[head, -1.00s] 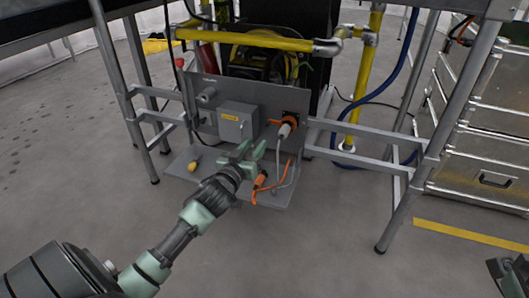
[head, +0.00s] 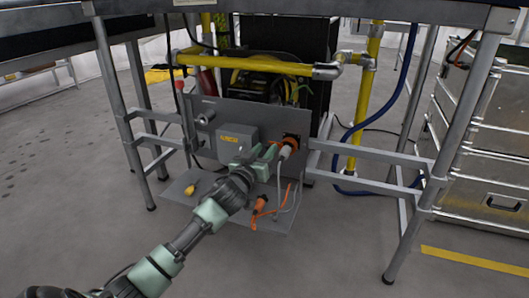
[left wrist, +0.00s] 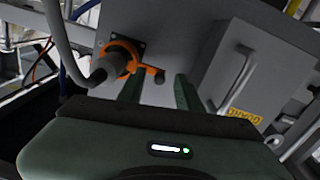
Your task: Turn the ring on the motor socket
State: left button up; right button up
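The motor socket sits on the right of the upright grey panel (head: 230,112), with an orange ring (head: 292,139) around it. A grey plug with a cable (head: 285,153) is in the socket. In the left wrist view the orange ring (left wrist: 128,48) has a small lug (left wrist: 155,72) sticking out to the right. My left gripper (head: 272,153) is close to the ring, just left of the plug. In the left wrist view its two fingers (left wrist: 159,92) are apart, with the lug appearing between them; contact cannot be told. My right gripper is not in view.
A grey box (head: 238,143) with a handle and yellow label is left of the socket. An orange connector (head: 259,206) with its cable and a yellow piece (head: 190,190) lie on the shelf (head: 225,213). Table legs (head: 405,170) and yellow pipes (head: 245,62) surround the panel.

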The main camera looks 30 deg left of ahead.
pick_arm(q)
grip_shut()
